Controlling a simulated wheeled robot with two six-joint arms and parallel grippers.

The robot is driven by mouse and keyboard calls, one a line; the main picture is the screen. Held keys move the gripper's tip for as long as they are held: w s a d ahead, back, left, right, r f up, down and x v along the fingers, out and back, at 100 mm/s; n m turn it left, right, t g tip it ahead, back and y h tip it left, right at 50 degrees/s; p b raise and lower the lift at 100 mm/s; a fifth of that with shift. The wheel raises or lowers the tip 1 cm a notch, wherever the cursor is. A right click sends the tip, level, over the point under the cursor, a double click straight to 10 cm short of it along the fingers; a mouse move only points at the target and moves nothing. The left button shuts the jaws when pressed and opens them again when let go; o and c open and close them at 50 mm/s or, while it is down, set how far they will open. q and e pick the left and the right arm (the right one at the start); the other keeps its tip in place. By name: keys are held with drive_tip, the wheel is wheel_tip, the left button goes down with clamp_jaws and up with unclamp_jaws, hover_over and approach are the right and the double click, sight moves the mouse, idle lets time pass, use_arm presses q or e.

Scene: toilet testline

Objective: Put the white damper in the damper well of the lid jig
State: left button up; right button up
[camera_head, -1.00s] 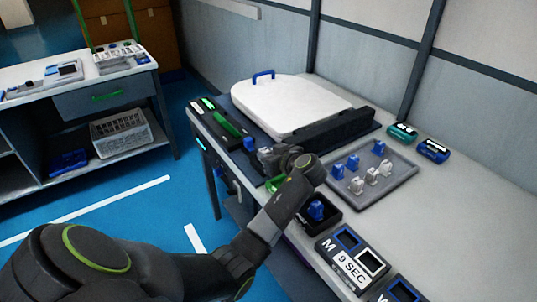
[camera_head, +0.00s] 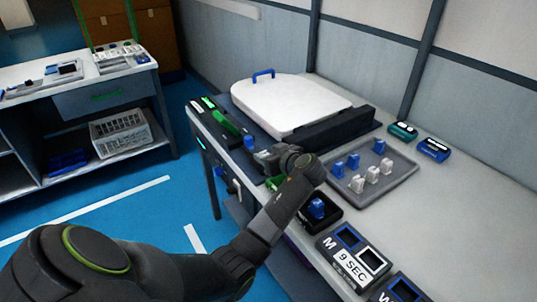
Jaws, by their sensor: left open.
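Several white dampers (camera_head: 373,176) stand in a grey tray (camera_head: 402,178) on the bench, beside several blue ones (camera_head: 353,161). The lid jig (camera_head: 335,134) shows as a black block along the near right edge of a white toilet lid (camera_head: 292,104). I cannot make out its damper well. My left gripper (camera_head: 261,157) is open at the bench's near edge, left of the tray and in front of the lid. A blue piece (camera_head: 249,142) shows just beyond it; I cannot tell whether they touch. My wrist hides part of the bench there. My right gripper is out of view.
Teal (camera_head: 403,131) and blue (camera_head: 433,149) cases lie behind the tray. The bench right of the tray is clear.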

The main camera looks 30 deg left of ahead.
use_arm(q)
drive_tip(key=shift+s+f, duration=0.15)
drive_tip(key=shift+f, duration=0.25)
drive_tip(key=shift+r+p, duration=0.25)
drive_tip(key=shift+p, duration=0.15)
drive_tip(key=shift+r+p, duration=0.45)
drive_tip(key=b+v, duration=0.2)
drive_tip(key=v, duration=0.9)
drive_tip(key=shift+d+r, duration=0.3)
drive_tip(key=shift+d, duration=0.1)
